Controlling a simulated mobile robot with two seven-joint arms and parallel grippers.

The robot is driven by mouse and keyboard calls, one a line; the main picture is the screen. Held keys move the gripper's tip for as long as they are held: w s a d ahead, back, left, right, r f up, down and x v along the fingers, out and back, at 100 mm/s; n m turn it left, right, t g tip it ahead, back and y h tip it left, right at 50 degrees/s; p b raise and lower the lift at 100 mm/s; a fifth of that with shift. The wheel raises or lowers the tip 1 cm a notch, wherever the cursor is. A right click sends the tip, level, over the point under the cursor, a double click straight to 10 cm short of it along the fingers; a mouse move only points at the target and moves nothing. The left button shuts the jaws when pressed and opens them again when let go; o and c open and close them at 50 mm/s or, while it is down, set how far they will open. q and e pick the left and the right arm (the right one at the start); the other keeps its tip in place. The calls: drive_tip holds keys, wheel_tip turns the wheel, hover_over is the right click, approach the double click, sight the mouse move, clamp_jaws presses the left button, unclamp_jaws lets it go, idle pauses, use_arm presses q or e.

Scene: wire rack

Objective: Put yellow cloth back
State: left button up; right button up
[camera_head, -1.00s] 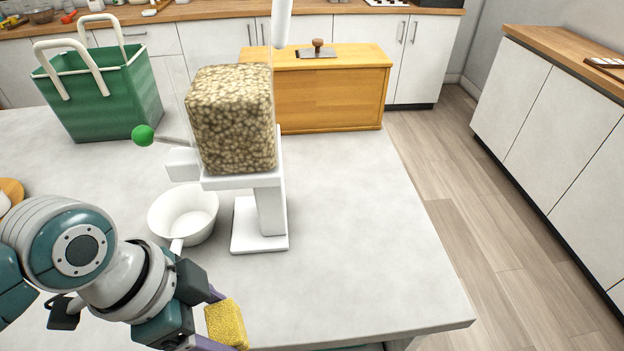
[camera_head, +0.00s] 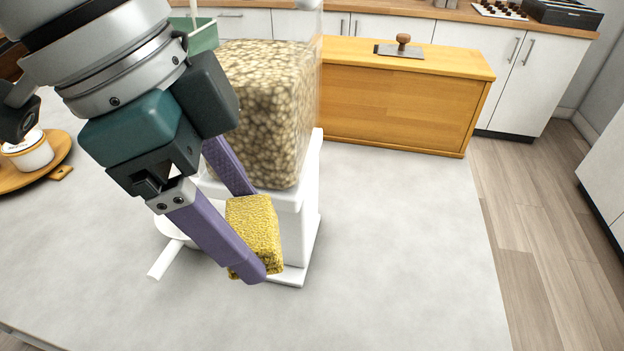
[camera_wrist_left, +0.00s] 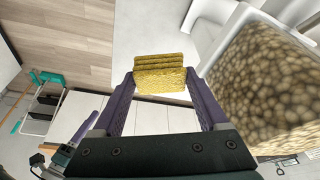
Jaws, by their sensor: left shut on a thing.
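My left gripper (camera_head: 258,232) is shut on the yellow cloth (camera_head: 256,236), a folded, textured block. It holds the cloth in front of the white dispenser's stand, seemingly above the table. In the left wrist view, the cloth (camera_wrist_left: 160,75) sits between the two purple fingers of the left gripper (camera_wrist_left: 160,82).
A white dispenser (camera_head: 300,225) with a clear container of beige grains (camera_head: 270,100) stands right behind the cloth. A white pan (camera_head: 165,260) is partly hidden by my arm. A wooden box (camera_head: 395,105) stands at the back. The table's right side (camera_head: 400,240) is clear.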

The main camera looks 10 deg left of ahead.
use_arm(q)
wheel_tip(320, 180, down, 16)
drive_tip(key=shift+s+f+b, duration=0.1)
drive_tip(key=shift+s+b, duration=0.05)
drive_tip(key=shift+b, duration=0.8)
drive_tip(key=shift+f+b, duration=0.45)
drive_tip(key=shift+f, duration=1.4)
drive_tip(key=shift+f, duration=0.2)
drive_tip(key=o, duration=1.2)
drive_tip(key=shift+r, duration=0.15)
